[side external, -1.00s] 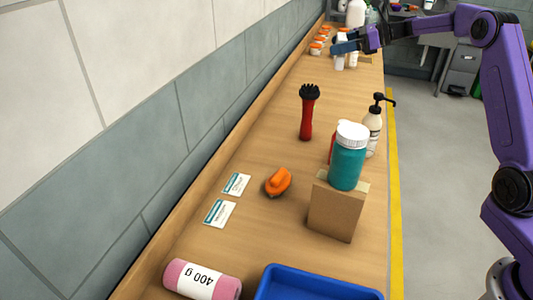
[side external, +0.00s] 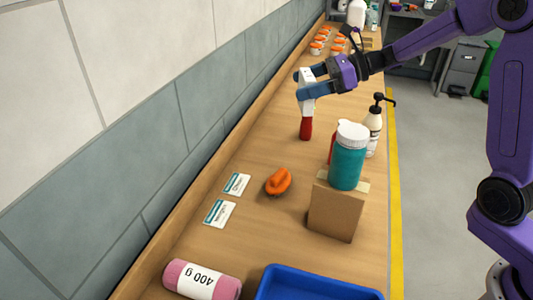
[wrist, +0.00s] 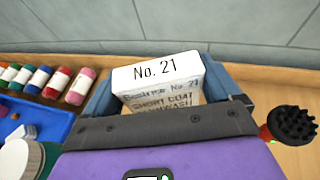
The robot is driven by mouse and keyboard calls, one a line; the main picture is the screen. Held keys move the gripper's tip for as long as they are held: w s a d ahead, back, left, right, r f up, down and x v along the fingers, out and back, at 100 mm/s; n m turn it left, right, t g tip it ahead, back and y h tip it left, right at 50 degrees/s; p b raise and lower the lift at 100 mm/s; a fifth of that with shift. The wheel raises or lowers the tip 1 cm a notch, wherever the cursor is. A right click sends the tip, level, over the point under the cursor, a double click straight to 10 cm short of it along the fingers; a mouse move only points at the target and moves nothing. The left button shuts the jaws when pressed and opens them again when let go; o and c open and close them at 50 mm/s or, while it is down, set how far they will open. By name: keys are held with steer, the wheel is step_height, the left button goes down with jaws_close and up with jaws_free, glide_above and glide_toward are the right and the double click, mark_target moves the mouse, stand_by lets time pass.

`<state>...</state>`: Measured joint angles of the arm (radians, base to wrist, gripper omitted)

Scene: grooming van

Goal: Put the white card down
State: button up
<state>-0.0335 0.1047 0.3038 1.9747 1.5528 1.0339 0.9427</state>
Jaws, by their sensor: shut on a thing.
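My gripper (side external: 306,88) has blue fingers and is shut on the white card (side external: 307,104). In the wrist view the card (wrist: 158,72) sits between the fingers and reads "No. 21" on its top face, with more print on the side below. The card is held up over the counter (side external: 255,150), in front of the red brush (side external: 306,129) in the side view, hiding the brush's top. Whether the card touches the brush cannot be told there. In the wrist view the brush's black bristles (wrist: 294,124) show apart from the card, to the right.
Two small printed cards (side external: 220,213) lie flat near the wall, beside an orange item (side external: 279,181). A teal jar (side external: 347,165) stands on a cardboard box (side external: 335,212), near a pump bottle (side external: 374,125). A blue tray (side external: 310,284) and pink roll (side external: 202,280) are at the front.

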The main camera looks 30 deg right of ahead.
step_height(320, 180, down, 8)
steer(key=w+a+f, duration=0.1)
steer(key=w+f, duration=0.2)
steer(key=w, duration=0.1)
steer(key=w+a+f, duration=0.1)
steer(key=w+f, duration=0.3)
steer(key=w, duration=0.1)
steer(key=w+a+f, duration=0.1)
steer(key=w+f, duration=0.2)
steer(key=w, duration=0.1)
steer(key=shift+w+a+f, duration=0.3)
steer(key=shift+f, duration=1.5)
steer(key=shift+f, duration=0.2)
steer(key=o, duration=0.8)
steer(key=shift+c, duration=0.2)
steer(key=shift+r, duration=0.25)
steer(key=v, duration=0.7)
steer(key=shift+s+d, duration=0.1)
steer(key=shift+d, duration=0.2)
